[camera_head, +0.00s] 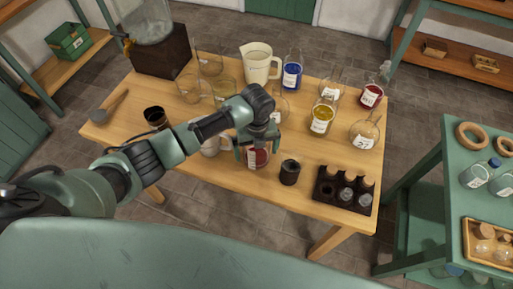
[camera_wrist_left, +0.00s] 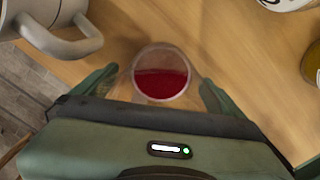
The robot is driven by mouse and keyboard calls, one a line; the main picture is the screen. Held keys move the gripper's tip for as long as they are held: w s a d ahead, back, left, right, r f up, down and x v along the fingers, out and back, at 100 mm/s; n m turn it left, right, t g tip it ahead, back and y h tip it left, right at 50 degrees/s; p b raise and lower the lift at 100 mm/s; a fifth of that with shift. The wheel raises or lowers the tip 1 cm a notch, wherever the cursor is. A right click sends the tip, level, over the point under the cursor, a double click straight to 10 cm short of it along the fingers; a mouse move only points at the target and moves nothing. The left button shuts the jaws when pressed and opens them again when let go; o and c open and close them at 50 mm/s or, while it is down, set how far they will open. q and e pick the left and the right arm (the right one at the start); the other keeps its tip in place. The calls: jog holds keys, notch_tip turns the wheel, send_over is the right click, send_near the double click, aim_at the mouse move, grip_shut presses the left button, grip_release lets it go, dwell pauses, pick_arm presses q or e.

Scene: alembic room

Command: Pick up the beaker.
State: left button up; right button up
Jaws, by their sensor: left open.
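A clear glass beaker with red liquid (camera_head: 259,158) stands on the wooden table near its front edge. My left gripper (camera_head: 257,147) is above and around it, pointing down, and hides its upper part in the head view. In the left wrist view the red-filled beaker (camera_wrist_left: 162,76) shows between the two spread fingers of my left gripper (camera_wrist_left: 155,88). The fingers are open, and a gap shows on each side of the glass. My right gripper is not in view.
A pale mug (camera_head: 210,147) stands close left of the beaker; its handle (camera_wrist_left: 88,35) shows near a finger. A dark cup (camera_head: 289,172) and a dark vial rack (camera_head: 343,190) stand to the right. Several glass vessels and a cream jug (camera_head: 257,63) stand behind.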

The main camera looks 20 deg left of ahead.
pick_arm(q)
jog(key=c, duration=1.6)
jog(key=shift+r, duration=0.2)
